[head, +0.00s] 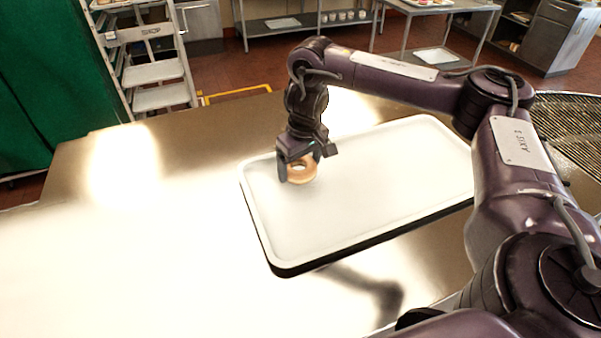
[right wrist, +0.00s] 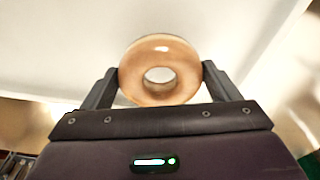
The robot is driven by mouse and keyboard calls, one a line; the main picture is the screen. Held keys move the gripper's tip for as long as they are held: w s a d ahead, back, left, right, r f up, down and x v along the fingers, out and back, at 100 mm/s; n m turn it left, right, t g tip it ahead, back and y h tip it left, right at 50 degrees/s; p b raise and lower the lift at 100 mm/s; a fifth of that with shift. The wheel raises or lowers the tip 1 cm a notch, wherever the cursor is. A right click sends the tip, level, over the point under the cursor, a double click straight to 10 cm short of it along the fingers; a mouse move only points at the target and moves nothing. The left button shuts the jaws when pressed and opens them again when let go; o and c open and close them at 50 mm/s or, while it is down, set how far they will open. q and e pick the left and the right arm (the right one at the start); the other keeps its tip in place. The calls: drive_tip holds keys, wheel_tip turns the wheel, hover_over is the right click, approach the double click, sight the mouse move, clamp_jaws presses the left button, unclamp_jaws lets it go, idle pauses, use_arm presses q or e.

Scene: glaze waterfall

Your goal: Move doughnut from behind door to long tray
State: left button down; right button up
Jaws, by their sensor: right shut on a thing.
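A glazed golden-brown doughnut (head: 302,171) is held by my right gripper (head: 297,165) over the left part of the long white tray (head: 370,195). In the right wrist view the doughnut (right wrist: 160,92) sits between the two fingers of the right gripper (right wrist: 160,88), which press on its left and right sides. Its hole and shiny top face the camera. The pale tray surface (right wrist: 60,40) lies behind it. I cannot tell whether the doughnut touches the tray. My left gripper is not in view.
The tray lies on a shiny metal table (head: 110,240) with strong glare. A wire mesh rack (head: 575,125) is at the right. A tray trolley (head: 155,70) and a green curtain-like panel (head: 45,80) stand beyond the table at the left. The visible tray surface is otherwise empty.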

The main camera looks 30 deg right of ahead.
sight(300, 174)
drive_tip(key=shift+f, duration=1.65)
drive_tip(key=shift+f, duration=0.15)
drive_tip(key=o, duration=0.9)
